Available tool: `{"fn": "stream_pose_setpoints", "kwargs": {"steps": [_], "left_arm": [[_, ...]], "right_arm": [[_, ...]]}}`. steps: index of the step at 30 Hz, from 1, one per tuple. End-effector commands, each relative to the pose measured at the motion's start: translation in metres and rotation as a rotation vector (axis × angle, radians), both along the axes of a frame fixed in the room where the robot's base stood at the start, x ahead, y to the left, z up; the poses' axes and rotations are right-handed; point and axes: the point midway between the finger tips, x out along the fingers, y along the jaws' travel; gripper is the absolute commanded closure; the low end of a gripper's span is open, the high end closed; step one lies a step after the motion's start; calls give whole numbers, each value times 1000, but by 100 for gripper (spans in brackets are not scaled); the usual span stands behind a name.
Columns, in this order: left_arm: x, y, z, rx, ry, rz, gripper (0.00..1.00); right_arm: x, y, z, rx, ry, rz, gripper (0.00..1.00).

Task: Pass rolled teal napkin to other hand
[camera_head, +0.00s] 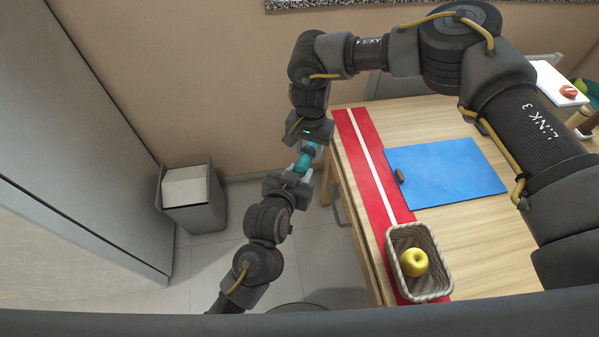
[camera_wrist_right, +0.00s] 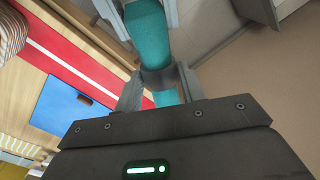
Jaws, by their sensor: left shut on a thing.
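The rolled teal napkin (camera_head: 302,163) is held in the air between my two grippers, left of the table. It also shows in the right wrist view (camera_wrist_right: 148,28), with a dark grey band (camera_wrist_right: 158,79) around it. My left gripper (camera_head: 299,172), coming up from below, is shut on one part of the napkin. My right gripper (camera_head: 311,145) is above it, with its fingers (camera_wrist_right: 158,86) on both sides of the napkin near the grey band. I cannot tell whether these fingers press on it or stand slightly apart.
The wooden table (camera_head: 465,240) carries a red runner (camera_head: 371,180), a blue mat (camera_head: 450,170) with a small dark item, and a basket (camera_head: 430,294) holding a yellow apple (camera_head: 413,262). A grey bin (camera_head: 195,215) stands on the floor at the left.

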Motion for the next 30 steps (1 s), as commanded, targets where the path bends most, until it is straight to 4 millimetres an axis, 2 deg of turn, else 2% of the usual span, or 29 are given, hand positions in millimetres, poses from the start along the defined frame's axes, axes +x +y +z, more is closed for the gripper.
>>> {"fn": "stream_pose_setpoints", "kwargs": {"steps": [1, 4, 14, 17, 24, 30], "left_arm": [[0, 0, 0, 0, 0, 0, 90], [0, 0, 0, 0, 0, 0, 90], [0, 0, 0, 0, 0, 0, 90], [0, 0, 0, 0, 0, 0, 90], [0, 0, 0, 0, 0, 0, 90], [0, 0, 0, 0, 0, 0, 90]], "right_arm": [[0, 0, 0, 0, 0, 0, 54], [0, 0, 0, 0, 0, 0, 43], [0, 0, 5, 1, 0, 0, 43], [1, 0, 17, 0, -2, 1, 43], [1, 0, 67, 1, -4, 0, 43], [1, 0, 102, 0, -3, 0, 43]]}}
